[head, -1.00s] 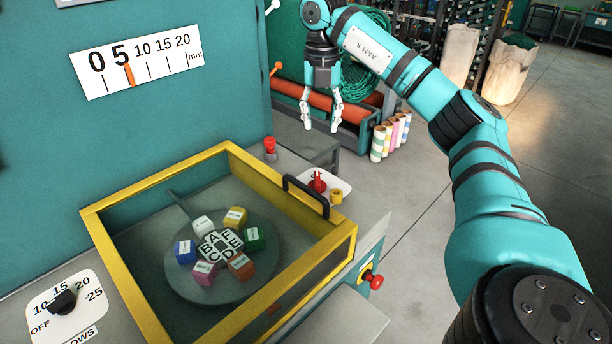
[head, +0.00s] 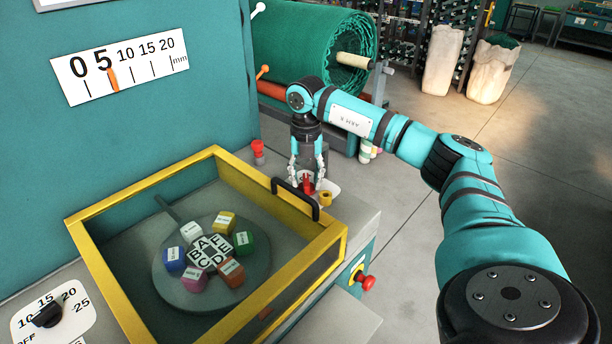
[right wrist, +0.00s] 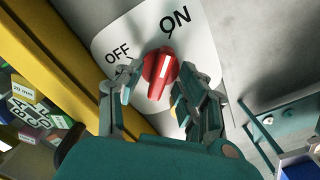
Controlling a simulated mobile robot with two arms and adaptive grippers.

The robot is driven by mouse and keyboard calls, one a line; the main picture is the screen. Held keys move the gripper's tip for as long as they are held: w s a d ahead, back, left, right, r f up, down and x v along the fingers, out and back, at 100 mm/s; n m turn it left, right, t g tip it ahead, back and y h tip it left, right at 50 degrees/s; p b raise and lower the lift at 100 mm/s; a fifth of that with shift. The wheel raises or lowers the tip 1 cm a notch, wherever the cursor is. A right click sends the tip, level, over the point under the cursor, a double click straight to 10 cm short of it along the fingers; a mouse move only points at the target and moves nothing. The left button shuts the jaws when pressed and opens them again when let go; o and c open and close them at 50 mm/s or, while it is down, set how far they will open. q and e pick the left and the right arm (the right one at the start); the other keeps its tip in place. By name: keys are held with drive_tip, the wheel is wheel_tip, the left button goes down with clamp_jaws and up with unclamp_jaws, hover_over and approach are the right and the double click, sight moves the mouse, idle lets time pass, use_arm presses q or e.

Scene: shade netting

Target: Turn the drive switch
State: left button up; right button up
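The drive switch is a red knob (head: 307,183) on a white plate at the back right corner of the machine top, just beyond the yellow-framed cover. In the right wrist view the knob (right wrist: 160,68) sits on the plate (right wrist: 112,36) marked OFF and ON. A pale line runs along its grip; I cannot tell surely which mark it is set to. My right gripper (head: 307,176) points down over the knob. Its fingers (right wrist: 160,92) are apart, one on each side of the knob, with a gap visible at the left finger. My left gripper is out of view.
The yellow-framed cover (head: 140,185) with a black handle (head: 296,198) stands close beside the switch. Under it are coloured blocks on a round plate. A small yellow part (head: 326,198), a red-topped post (head: 258,152) and a red button (head: 367,282) are nearby.

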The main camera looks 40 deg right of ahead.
clamp_jaws()
drive_tip(key=shift+n, duration=0.3)
drive_tip(key=n, duration=0.3)
drive_tip(key=shift+p, duration=0.35)
drive_tip(key=n, duration=1.4)
drive_tip(key=shift+n, duration=0.3)
drive_tip(key=shift+r, duration=0.1)
